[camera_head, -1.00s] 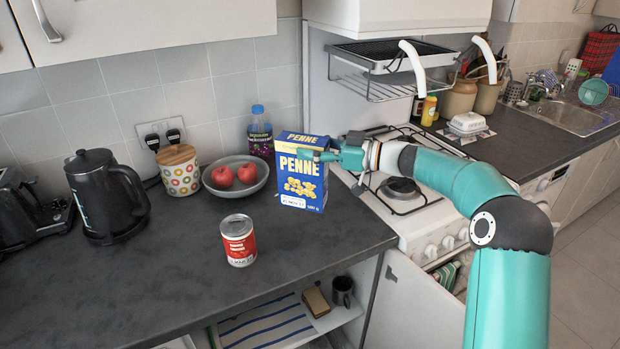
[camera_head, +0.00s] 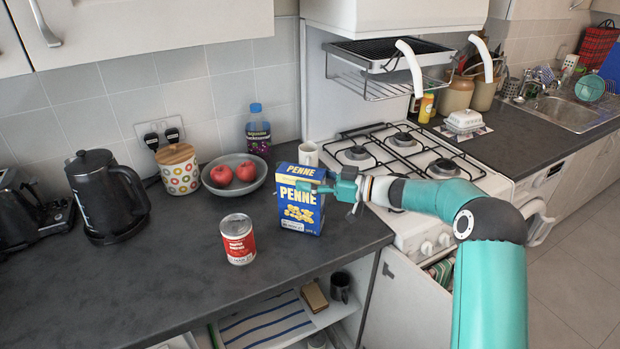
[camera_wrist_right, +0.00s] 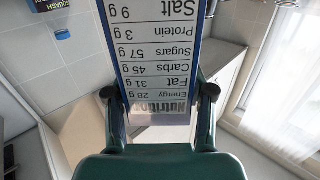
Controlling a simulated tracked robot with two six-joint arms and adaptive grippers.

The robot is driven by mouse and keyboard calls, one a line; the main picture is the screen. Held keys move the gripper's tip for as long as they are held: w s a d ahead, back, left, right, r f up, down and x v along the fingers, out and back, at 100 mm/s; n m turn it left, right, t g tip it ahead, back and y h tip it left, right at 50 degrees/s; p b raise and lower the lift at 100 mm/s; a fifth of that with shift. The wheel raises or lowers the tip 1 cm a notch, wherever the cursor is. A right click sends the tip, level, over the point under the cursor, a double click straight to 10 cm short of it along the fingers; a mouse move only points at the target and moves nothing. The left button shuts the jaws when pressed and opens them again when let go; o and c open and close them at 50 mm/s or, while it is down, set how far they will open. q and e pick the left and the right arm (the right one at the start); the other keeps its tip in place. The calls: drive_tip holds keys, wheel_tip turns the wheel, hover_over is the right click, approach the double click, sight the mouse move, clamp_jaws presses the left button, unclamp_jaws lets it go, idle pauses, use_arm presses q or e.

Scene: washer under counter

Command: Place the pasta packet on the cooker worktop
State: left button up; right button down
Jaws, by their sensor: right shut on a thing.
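The blue pasta packet (camera_head: 300,200), printed PENNE with yellow pasta, is upright at the right end of the dark worktop beside the cooker. My right gripper (camera_head: 330,188) is shut on its right side. In the right wrist view, the packet's nutrition panel (camera_wrist_right: 158,60) fills the space between the two fingers (camera_wrist_right: 158,95). I cannot tell whether the packet's base touches the worktop. The white cooker (camera_head: 408,160) with its black pan supports stands to the right, behind my right arm. My left gripper is not in view.
A red-labelled can (camera_head: 238,240) stands left of the packet. A grey bowl with red apples (camera_head: 235,174), a squash bottle (camera_head: 258,135) and a white mug (camera_head: 308,154) are behind it. A wire rack (camera_head: 385,85) hangs over the hob. The front left worktop is clear.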

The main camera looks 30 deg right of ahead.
drive_tip(key=shift+b, duration=0.3)
drive_tip(key=shift+c, duration=2)
unclamp_jaws()
drive_tip(key=shift+p, duration=0.3)
drive_tip(key=shift+s+d, duration=0.1)
drive_tip(key=b+v, duration=0.4)
drive_tip(key=v, duration=0.7)
drive_tip(key=shift+s+d, duration=0.25)
drive_tip(key=shift+s, duration=0.05)
